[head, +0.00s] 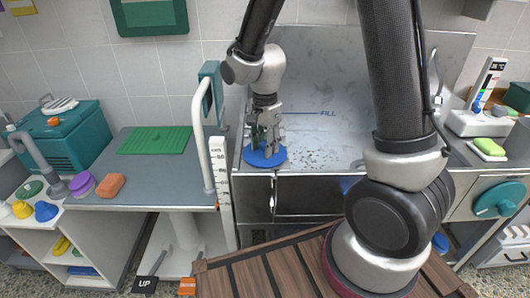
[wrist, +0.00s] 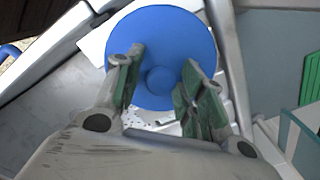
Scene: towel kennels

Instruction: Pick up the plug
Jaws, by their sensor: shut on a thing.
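The plug (head: 265,158) is a flat blue disc at the left front of the steel tub. In the wrist view the plug (wrist: 175,28) fills the top middle, with a small round knob at its centre. My gripper (head: 265,146) points down over the disc. In the wrist view my gripper (wrist: 164,68) has its green-padded fingers on either side of the knob, shut on it. The knob is hidden behind the fingers in the head view. I cannot tell whether the disc rests on the steel or hangs just above it.
The steel tub (head: 330,90) has dark specks on its floor. A white rail (head: 202,135) stands close left of my gripper. A grey table (head: 140,185) with a green mat (head: 156,140) is further left. Wooden slats (head: 270,275) lie in front.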

